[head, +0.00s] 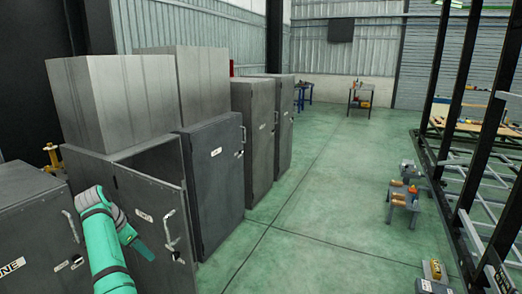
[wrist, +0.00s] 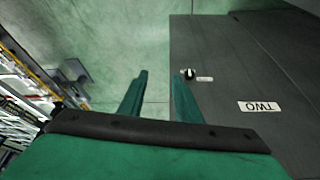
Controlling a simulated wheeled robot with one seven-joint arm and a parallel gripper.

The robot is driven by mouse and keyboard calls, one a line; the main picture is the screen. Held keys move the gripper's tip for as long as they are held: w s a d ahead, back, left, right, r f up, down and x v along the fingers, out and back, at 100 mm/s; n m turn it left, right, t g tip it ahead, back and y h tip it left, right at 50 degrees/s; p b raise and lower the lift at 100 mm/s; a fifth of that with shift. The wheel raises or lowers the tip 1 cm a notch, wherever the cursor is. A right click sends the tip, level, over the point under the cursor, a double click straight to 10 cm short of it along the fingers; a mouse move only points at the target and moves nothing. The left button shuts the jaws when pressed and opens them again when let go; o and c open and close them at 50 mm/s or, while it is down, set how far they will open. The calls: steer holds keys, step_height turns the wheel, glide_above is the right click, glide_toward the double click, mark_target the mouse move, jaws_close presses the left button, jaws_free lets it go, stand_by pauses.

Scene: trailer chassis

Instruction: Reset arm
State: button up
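My teal arm (head: 108,255) reaches up from the lower left in the head view, in front of a grey cabinet door. The door (head: 155,212) stands ajar, with a dark gap above it and a handle (head: 170,230) on its face. My gripper (wrist: 160,76) shows in the wrist view with its two green fingers apart and nothing between them. A grey panel labelled TWO (wrist: 225,125) lies just right of the fingers, with a small knob-like handle (wrist: 188,73) near the right fingertip. I cannot tell whether the finger touches the panel.
A cabinet (head: 25,235) stands at the near left. More grey cabinets (head: 252,140) run back along the left. Green floor (head: 300,220) is open in the middle. A small bench (head: 403,200) with tools and a black metal frame (head: 455,110) stand on the right.

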steer(key=s+d+f+n+t+y, duration=0.15)
steer(key=d+f, duration=0.25)
steer(key=f, duration=1)
steer(key=d+f+n+t+y, duration=0.15)
steer(key=d+f, duration=0.25)
steer(key=f, duration=0.9)
steer(key=s+d+f+n+t+y, duration=0.1)
steer(key=s+d+f+n+t, duration=0.1)
steer(key=s+d+f, duration=1.25)
steer(key=s+d+r+n+t, duration=0.15)
steer(key=s+d, duration=0.35)
steer(key=s, duration=0.7)
steer(key=s+d+r+t, duration=0.2)
steer(key=s+d, duration=0.3)
steer(key=s, duration=0.7)
steer(key=s+d+r+t, duration=0.1)
steer(key=s+d+r, duration=0.2)
steer(key=s+r, duration=0.5)
steer(key=s+d+r+n+t+h, duration=0.1)
steer(key=s+d+r+t, duration=0.1)
steer(key=s+r, duration=0.6)
step_height(320, 180, up, 7)
steer(key=shift+d+f, duration=0.1)
steer(key=shift+d, duration=0.45)
